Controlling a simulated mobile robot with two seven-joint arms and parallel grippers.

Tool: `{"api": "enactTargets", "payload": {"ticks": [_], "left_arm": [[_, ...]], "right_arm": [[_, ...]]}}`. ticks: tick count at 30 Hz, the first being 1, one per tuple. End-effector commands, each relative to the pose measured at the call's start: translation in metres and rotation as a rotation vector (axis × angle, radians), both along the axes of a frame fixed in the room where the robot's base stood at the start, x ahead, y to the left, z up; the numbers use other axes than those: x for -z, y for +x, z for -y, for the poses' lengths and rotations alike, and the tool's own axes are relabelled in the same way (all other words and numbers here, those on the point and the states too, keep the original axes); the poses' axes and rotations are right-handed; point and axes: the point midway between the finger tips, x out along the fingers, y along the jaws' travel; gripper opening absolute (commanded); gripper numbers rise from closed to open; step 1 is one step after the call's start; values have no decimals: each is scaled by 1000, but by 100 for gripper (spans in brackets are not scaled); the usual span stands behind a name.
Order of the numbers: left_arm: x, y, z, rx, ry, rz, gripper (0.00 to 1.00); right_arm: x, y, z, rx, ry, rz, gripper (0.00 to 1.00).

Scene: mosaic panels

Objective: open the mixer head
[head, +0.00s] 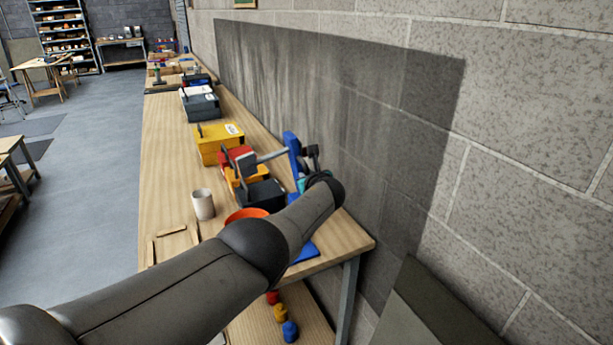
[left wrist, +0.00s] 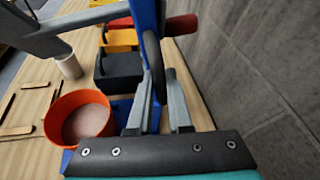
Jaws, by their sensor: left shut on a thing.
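The mixer has a blue upright column (head: 291,148) with a grey head (head: 268,157) reaching out to the left from it. In the left wrist view the blue column (left wrist: 145,18) and the grey head (left wrist: 75,22) show at the top. An orange bowl (left wrist: 78,118) stands on the blue base below the head. My left gripper (left wrist: 158,88) is at the wall side of the column. Its fingers are shut on a dark, rounded, edge-on part (left wrist: 153,62) of the mixer, which I cannot name surely. A red knob (left wrist: 181,25) sticks out beside it. My right gripper is not in view.
A pale cup (head: 203,204), a black bin (head: 260,193) and a yellow box (head: 219,141) stand on the wooden bench (head: 165,160). The block wall (head: 420,120) is close to my left gripper on the right. Wooden strips (head: 171,232) lie at the bench's left edge.

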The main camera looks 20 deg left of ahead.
Motion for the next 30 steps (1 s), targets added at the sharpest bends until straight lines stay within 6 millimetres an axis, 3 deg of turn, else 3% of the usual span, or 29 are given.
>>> {"api": "enactTargets", "payload": {"ticks": [19,20,21,27,30], "left_arm": [[-4,2,3,11,18,-11,0],[-4,2,3,10,17,-10,18],[-4,2,4,10,16,-11,23],[-2,1,2,6,16,-14,46],[-2,1,2,4,15,-15,47]], "right_arm": [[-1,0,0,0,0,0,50],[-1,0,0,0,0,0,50],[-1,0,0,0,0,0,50],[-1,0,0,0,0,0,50],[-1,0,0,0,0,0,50]]}}
